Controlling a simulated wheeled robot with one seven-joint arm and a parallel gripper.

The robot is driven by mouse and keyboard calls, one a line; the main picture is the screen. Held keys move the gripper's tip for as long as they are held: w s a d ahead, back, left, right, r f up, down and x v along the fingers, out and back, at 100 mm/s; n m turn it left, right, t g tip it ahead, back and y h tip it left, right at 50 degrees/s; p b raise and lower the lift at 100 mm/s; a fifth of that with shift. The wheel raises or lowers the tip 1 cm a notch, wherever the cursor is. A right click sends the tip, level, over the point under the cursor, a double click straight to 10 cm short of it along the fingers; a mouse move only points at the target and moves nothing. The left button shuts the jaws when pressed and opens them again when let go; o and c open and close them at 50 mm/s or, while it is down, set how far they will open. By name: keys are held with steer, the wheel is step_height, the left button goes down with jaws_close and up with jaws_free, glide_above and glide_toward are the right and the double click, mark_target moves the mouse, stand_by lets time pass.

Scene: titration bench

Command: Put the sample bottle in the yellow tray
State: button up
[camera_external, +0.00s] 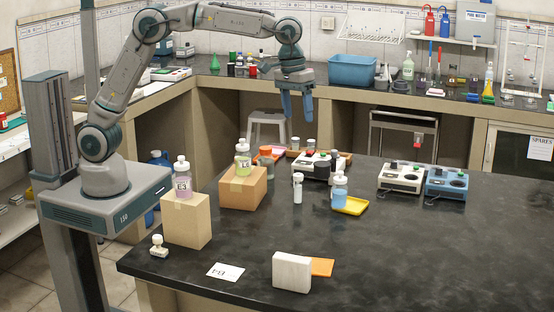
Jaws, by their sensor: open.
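A yellow tray (357,207) lies on the dark bench. A bottle with blue liquid (340,192) and a white cap stands upright at its left end, seemingly on it. A bottle with pinkish liquid (183,184) stands on a cardboard box at the left, and a yellow-green one (243,163) on a second box. A small white bottle (298,190) stands left of the tray. I cannot tell which one is called the sample bottle. My gripper (297,116) is open and empty, pointing down, high above the bench's far edge, clear of all bottles.
Cardboard boxes (186,221) (236,193) stand at the left. Bench devices (401,180) (446,186) stand right of the tray. A white block (291,272), an orange sheet (322,267) and a card (225,272) lie at the front. The bench's right front is clear.

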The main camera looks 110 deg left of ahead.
steer(key=s+d+r+m+t, duration=0.1)
steer(key=s+d+m, duration=0.3)
steer(key=s, duration=0.5)
steer(key=s+d+r+m, duration=0.25)
steer(key=s+d, duration=0.35)
steer(key=s, duration=0.3)
steer(key=s+d+f+m, duration=0.2)
steer(key=s+f, duration=0.2)
steer(key=s, duration=0.3)
steer(key=s+d+f+m+t, duration=0.1)
steer(key=s+d+f+m, duration=0.1)
steer(key=s, duration=0.5)
steer(key=shift+s+d+f+m, duration=0.15)
steer(key=shift+s+f+m, duration=0.1)
steer(key=shift+f+m, duration=0.55)
steer(key=shift+o, duration=0.4)
